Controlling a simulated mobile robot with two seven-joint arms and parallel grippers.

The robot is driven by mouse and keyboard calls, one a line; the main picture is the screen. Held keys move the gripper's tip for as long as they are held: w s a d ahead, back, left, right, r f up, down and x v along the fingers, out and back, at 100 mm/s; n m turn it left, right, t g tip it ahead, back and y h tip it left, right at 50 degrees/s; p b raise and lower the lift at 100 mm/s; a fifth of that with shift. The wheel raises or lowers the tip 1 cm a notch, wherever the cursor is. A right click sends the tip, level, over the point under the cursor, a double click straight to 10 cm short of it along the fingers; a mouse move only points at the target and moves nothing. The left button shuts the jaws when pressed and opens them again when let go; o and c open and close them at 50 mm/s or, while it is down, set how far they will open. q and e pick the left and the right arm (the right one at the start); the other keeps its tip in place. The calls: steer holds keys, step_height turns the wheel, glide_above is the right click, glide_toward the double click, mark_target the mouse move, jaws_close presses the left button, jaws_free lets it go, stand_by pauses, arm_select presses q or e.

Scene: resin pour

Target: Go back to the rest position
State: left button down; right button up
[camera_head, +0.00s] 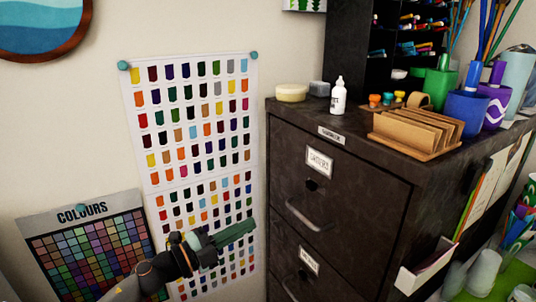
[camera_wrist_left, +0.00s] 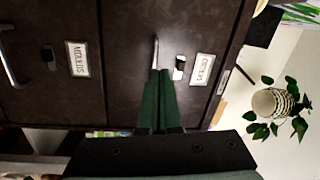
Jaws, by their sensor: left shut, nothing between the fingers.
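My left gripper (camera_head: 234,234) has dark green fingers that are shut with nothing between them. In the head view it points right, toward the dark filing cabinet (camera_head: 350,180), and its tips stop short of the upper drawer handle (camera_head: 308,216). In the left wrist view the closed fingers (camera_wrist_left: 159,78) point at the cabinet front, with their tips lined up with a handle (camera_wrist_left: 155,52); I cannot tell the exact gap there. The upper drawer (camera_head: 335,190) looks closed. My right gripper is in neither view.
On the cabinet top are a white bottle (camera_head: 338,97), a wooden rack (camera_head: 418,133) and several cups of tools. Colour charts (camera_head: 195,140) hang on the wall behind my left arm. The left wrist view shows a potted plant (camera_wrist_left: 275,102) at right.

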arm_select(q)
steer(key=s+a+f+n+t+y, duration=0.1)
steer(key=s+a+f+n+y, duration=0.2)
steer(key=s+f+n+y, duration=0.45)
steer(key=s+a+f+n+t+y, duration=0.25)
steer(key=s+f+n, duration=0.25)
steer(key=f+n, duration=0.7)
steer(key=s+a+f+n+g+y, duration=0.1)
steer(key=s+f+n+g, duration=0.1)
steer(key=s+f, duration=0.4)
steer(key=s+a+f+n+g+y, duration=0.2)
steer(key=s+f+g, duration=0.2)
steer(key=s+f, duration=0.3)
steer(key=s, duration=0.3)
steer(key=shift+s, duration=0.35)
